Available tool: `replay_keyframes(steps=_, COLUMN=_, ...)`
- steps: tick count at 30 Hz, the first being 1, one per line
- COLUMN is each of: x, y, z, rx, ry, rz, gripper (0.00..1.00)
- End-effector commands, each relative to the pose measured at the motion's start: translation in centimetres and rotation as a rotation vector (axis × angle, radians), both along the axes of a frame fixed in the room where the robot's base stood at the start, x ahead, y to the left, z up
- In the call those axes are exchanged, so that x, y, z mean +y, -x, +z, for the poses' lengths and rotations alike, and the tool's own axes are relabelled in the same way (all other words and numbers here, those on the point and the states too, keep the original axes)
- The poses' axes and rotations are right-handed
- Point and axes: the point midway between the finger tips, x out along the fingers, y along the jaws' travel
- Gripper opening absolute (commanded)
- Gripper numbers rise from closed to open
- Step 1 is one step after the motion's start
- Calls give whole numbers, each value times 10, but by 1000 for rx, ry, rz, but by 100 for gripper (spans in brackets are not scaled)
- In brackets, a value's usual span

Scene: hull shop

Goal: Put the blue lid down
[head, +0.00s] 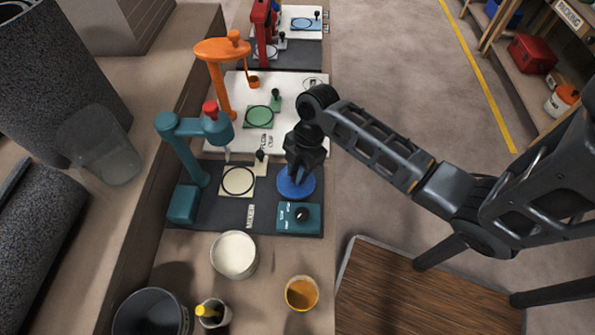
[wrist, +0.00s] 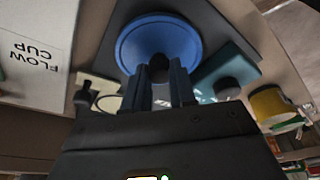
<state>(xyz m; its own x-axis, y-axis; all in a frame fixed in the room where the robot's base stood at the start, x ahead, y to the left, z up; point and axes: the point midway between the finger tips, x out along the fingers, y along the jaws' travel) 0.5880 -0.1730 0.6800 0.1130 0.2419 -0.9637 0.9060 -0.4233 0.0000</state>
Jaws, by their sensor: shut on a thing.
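The blue lid (head: 296,188) is a round disc under my gripper (head: 298,174), at the right of the dark mat. In the wrist view the lid (wrist: 157,40) lies just beyond the fingertips of my gripper (wrist: 160,70), and the fingers are shut on its middle part, which they mostly hide. I cannot tell whether the lid touches the mat or hangs a little above it.
A teal control box (head: 299,217) with a black knob stands close in front of the lid. A teal stand (head: 188,160) is to the left with a cream plate (head: 238,181). A white tub (head: 234,254) and an orange-filled cup (head: 301,293) stand nearer.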

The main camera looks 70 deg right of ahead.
Motion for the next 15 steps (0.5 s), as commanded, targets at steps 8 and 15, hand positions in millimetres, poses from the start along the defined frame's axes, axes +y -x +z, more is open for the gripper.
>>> replay_keyframes(steps=8, x=0, y=0, z=-6, rx=0, ry=0, rz=1, gripper=0)
replay_keyframes(steps=15, x=0, y=0, z=-8, rx=0, ry=0, rz=1, gripper=31)
